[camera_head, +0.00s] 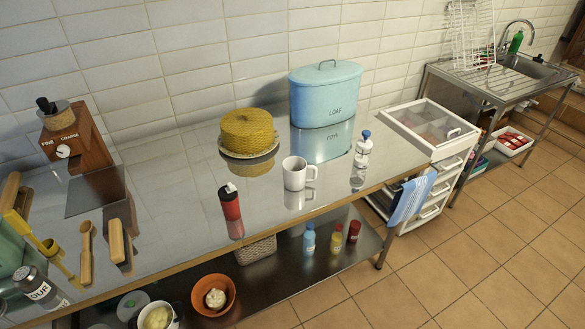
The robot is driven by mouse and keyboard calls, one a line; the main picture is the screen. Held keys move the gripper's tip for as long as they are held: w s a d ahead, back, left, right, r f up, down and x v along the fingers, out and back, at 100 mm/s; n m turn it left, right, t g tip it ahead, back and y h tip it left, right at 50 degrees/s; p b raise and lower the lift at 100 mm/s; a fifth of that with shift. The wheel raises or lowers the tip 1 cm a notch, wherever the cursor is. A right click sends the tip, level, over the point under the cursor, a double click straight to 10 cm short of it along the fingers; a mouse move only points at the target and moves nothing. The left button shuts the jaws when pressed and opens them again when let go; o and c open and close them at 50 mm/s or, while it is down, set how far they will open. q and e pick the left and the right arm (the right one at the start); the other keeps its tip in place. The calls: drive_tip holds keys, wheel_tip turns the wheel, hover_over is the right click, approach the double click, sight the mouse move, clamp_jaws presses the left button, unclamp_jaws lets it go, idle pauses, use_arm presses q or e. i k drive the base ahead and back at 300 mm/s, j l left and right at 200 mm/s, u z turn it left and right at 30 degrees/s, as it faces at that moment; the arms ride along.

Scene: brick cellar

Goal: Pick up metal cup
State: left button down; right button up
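A pale, whitish cup with a handle on its right side (294,174) stands upright on the shiny metal table (175,200), near its front edge. It is the only cup I can make out on the tabletop, and I cannot tell for sure that it is metal. Its reflection shows in the tabletop below it. Neither of my grippers is in view, and nothing touches the cup.
A red bottle (230,208) stands left of the cup, a white bottle with a blue cap (363,149) to its right. Behind are a yellow cake-like round (248,131) and a blue loaf bin (325,97). Wooden utensils (87,252) lie left. The tabletop around the cup is bare.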

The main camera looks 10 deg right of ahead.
sight(229, 202)
drive_tip(key=k+j, duration=0.7)
drive_tip(key=k, duration=0.1)
